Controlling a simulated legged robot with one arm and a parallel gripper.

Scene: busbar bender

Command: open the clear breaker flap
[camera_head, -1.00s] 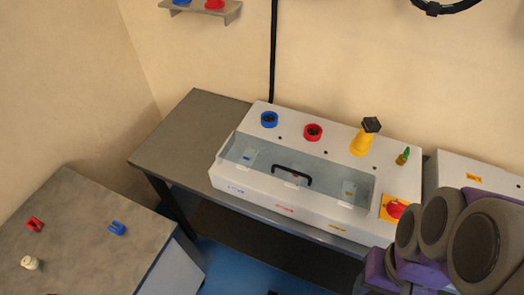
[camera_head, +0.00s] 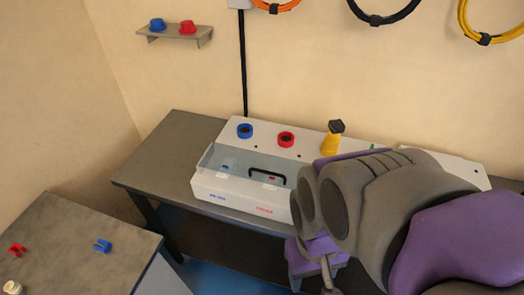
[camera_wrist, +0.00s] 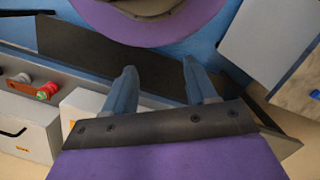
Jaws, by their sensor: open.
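The clear breaker flap (camera_head: 238,164) lies shut over the recess in the front of a white breaker box (camera_head: 207,186) in the head view. Its black handle (camera_head: 267,173) stands up near the flap's middle. My arm hides the right part of the flap and box. My gripper (camera_wrist: 163,80) is open and empty in the wrist view, with its two blue-grey fingers apart. In the head view it hangs low, in front of and to the right of the box, apart from the handle.
Blue (camera_head: 245,130) and red (camera_head: 286,139) round sockets and a yellow connector (camera_head: 332,140) stand on top of the box. The grey bench (camera_head: 165,150) is bare left of it. Another table (camera_head: 60,245) with small red and blue clips stands at the lower left.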

